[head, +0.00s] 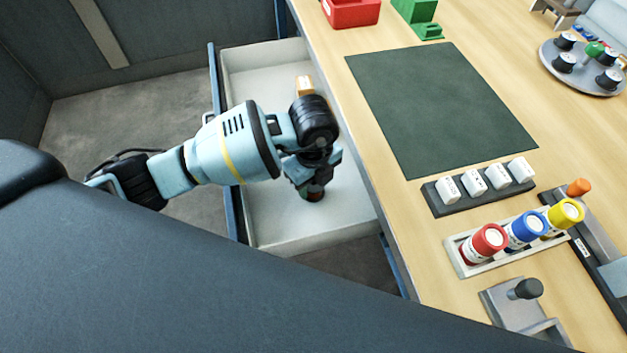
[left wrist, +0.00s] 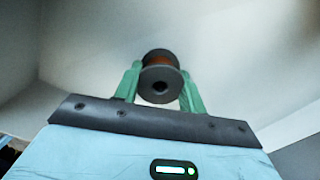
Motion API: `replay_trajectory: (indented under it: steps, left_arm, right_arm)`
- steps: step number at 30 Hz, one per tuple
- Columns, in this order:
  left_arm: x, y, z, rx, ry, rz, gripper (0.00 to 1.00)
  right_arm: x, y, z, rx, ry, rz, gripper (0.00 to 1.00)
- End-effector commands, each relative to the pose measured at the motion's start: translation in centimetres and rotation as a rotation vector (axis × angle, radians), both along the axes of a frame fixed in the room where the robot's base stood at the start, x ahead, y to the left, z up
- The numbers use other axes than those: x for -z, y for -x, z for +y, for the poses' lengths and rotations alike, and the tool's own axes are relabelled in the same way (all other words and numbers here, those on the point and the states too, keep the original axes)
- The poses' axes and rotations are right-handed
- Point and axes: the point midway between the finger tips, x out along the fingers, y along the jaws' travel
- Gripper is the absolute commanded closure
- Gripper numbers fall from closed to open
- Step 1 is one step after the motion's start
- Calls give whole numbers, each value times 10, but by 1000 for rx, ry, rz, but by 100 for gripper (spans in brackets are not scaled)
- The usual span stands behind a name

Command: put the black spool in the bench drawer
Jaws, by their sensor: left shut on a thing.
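The bench drawer (head: 264,222) is pulled open beside the bench, with a pale inside. My left gripper (head: 312,186) reaches down into it from the left. In the left wrist view my left gripper (left wrist: 160,92) has its green fingers on either side of the black spool (left wrist: 160,82), shut on it. The spool has dark round flanges and a brown-orange winding. In the head view the black spool (head: 315,195) shows only in part, below the fingers. I cannot tell whether it touches the drawer floor. My right gripper is not in view.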

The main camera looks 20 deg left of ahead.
Motion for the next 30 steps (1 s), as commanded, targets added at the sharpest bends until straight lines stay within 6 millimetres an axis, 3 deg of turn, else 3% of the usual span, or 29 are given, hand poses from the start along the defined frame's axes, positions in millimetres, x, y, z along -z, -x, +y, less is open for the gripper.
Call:
replay_trajectory:
  steps: [7,8,13,23,30]
  left_arm:
    - [3,0,0,0,1,1,82]
    - [3,0,0,1,1,1,58]
    - [3,0,0,1,0,0,38]
    - [-1,0,0,1,1,-2,38]
    - [-35,-1,-1,2,2,-5,38]
  right_arm:
    - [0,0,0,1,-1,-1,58]
    - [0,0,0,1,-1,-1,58]
    - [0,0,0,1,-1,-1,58]
    - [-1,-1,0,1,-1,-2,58]
    - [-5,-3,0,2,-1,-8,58]
